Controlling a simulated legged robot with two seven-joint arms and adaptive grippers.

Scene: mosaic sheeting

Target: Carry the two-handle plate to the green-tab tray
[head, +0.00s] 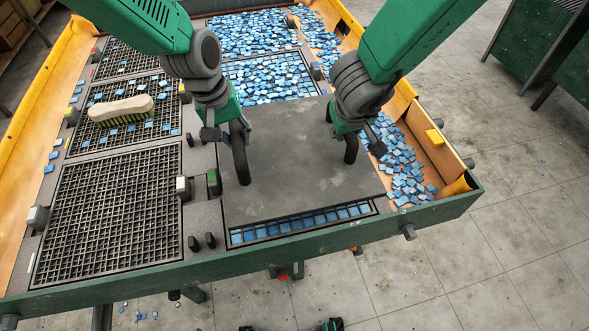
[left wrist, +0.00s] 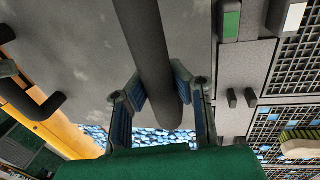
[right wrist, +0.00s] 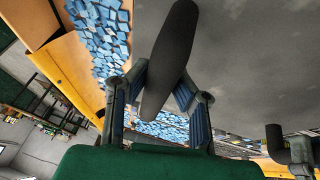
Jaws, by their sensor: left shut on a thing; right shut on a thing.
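The grey two-handle plate (head: 295,175) lies over the front middle tray (head: 310,233), where a row of blue tiles shows past its front edge. I cannot tell whether it touches the tray. My left gripper (head: 228,128) is shut on the plate's left dark handle (head: 240,160), also seen in the left wrist view (left wrist: 150,50). My right gripper (head: 358,136) is shut on the right handle (head: 350,152), seen in the right wrist view (right wrist: 168,60). A green tab (head: 214,182) stands just left of the plate; it also shows in the left wrist view (left wrist: 231,20).
Behind the plate is a tray full of blue tiles (head: 268,78). Loose tiles (head: 405,175) fill the right channel. A green rail (head: 250,262) borders the front.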

